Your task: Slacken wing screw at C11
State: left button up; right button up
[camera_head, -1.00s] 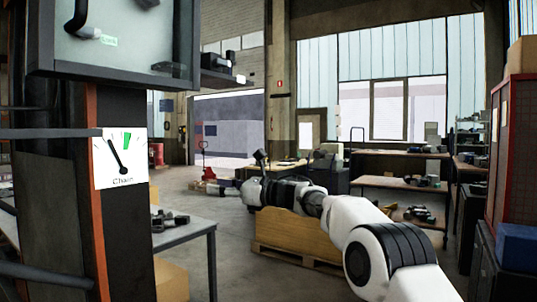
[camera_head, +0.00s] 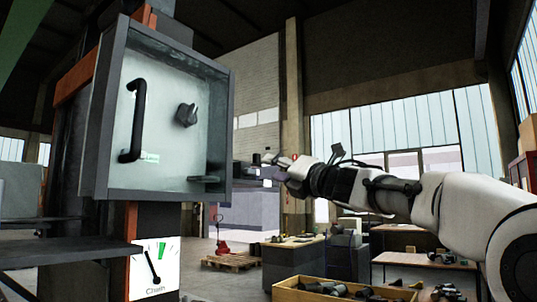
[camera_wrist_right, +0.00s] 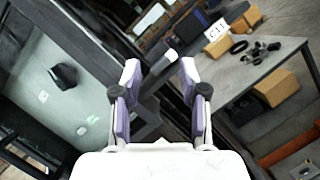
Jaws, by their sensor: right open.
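My right gripper (camera_head: 275,168) reaches in from the right, beside the right side of a glass-fronted cabinet (camera_head: 222,130). In the right wrist view its two purple-grey fingers (camera_wrist_right: 158,78) stand apart with nothing gripped. A white C11 label (camera_wrist_right: 215,31) lies beyond the fingertips, up and to the right. A dark part with a pale grey end (camera_wrist_right: 171,57) shows between and beyond the fingertips; I cannot tell whether it is the wing screw. A dark winged knob (camera_head: 186,114) is on the cabinet front; a dark knob (camera_wrist_right: 63,75) shows at left in the wrist view. My left gripper is not in view.
The cabinet front has a black handle (camera_head: 133,120). A gauge card (camera_head: 154,269) hangs below it on the post. A grey table (camera_wrist_right: 265,72) with dark parts stands beyond the right gripper. A wooden crate (camera_head: 300,292) sits low at the front.

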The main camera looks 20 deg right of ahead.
aim_at(254, 171)
jog(key=m+h+p, duration=0.1)
jog(key=m+p, duration=0.2)
jog(key=p, duration=0.1)
jog(key=w+m+g+h+p, duration=0.1)
jog(key=m+p, duration=0.3)
jog(key=a+m+g+h+p, duration=0.1)
jog(key=m+p, duration=0.2)
jog(key=p, duration=0.1)
jog(key=shift+w+m+p, duration=0.3)
jog(key=shift+w, duration=0.1)
jog(key=shift+w+a, duration=0.1)
jog(key=shift+w+a+f, duration=0.1)
jog(key=shift+w+f, duration=0.05)
jog(key=shift+w, duration=0.25)
jog(key=shift+s+r, duration=0.25)
jog(key=shift+s, duration=0.1)
jog(key=shift+w, duration=0.1)
jog(key=shift+w+a+f, duration=0.1)
jog(key=shift+w+a, duration=0.15)
jog(key=shift+w, duration=0.2)
jog(key=shift+w+a, duration=1.05)
jog(key=shift+w, duration=0.2)
